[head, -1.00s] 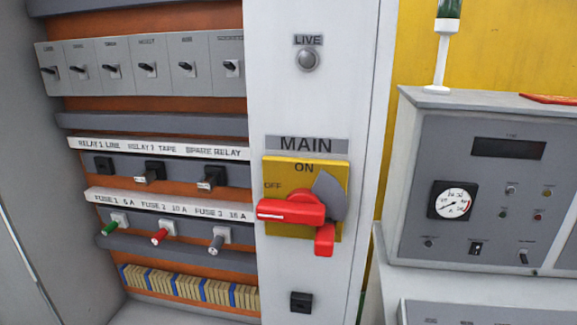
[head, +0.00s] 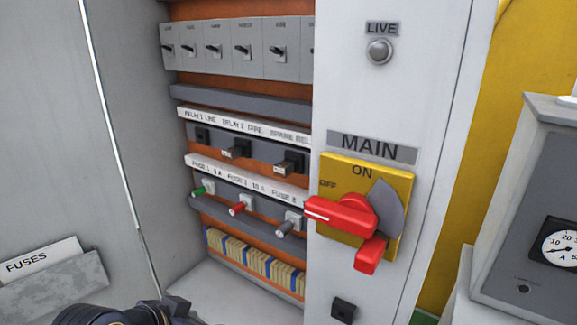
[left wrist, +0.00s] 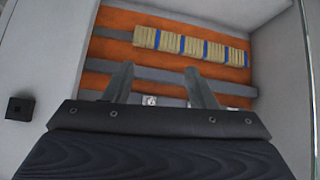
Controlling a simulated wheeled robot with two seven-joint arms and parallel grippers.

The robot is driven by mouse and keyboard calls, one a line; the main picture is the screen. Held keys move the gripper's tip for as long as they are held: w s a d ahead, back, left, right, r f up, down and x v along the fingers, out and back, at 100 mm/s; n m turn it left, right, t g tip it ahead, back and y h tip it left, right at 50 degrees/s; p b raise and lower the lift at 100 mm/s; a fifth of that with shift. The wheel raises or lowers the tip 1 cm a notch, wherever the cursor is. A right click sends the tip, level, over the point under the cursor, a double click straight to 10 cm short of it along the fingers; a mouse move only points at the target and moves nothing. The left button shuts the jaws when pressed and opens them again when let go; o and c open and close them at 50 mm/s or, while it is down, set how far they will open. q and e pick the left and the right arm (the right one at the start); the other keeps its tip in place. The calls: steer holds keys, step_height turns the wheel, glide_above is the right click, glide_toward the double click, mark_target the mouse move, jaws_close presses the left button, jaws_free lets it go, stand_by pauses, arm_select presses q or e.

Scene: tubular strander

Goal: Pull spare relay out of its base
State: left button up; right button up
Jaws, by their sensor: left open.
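The spare relay (head: 286,168) is a dark block projecting from its base on the relay rail, under the partly hidden "SPARE RELAY" label. A similar relay (head: 234,150) sits to its left, and the leftmost relay base (head: 202,135) looks flat and empty. My left gripper (head: 180,306) is at the bottom edge of the head view, low in front of the cabinet and well below the relays. In the left wrist view its two fingers (left wrist: 160,85) are apart with nothing between them. The relays cannot be made out there. My right gripper is out of view.
Green (head: 200,189), red (head: 240,207) and grey (head: 289,224) fuses project below the relays. The red main switch handle (head: 340,214) juts out at right of the opening. The open cabinet door (head: 110,120) is at left, with a "FUSES" holder (head: 55,285).

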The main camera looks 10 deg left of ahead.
arm_select(q)
steer(key=w+a+r+m+t, duration=0.25)
steer(key=w+r+m, duration=0.35)
steer(key=w, duration=0.4)
steer(key=m+t+h, duration=0.3)
steer(key=m+t, duration=0.3)
steer(key=m, duration=0.7)
glide_toward(279, 173)
steer(key=w, duration=0.3)
steer(key=shift+d+m+h+p, duration=0.3)
steer(key=shift+m+h+p, duration=0.1)
steer(key=shift+p, duration=0.05)
steer(key=shift+w+d, duration=0.25)
steer(key=shift+w, duration=0.3)
steer(key=p+x, duration=0.1)
steer(key=x, duration=0.2)
steer(key=shift+w+d, duration=0.1)
steer(key=shift+w, duration=0.15)
steer(key=shift+b+x, duration=0.45)
steer(key=shift+x, duration=1.65)
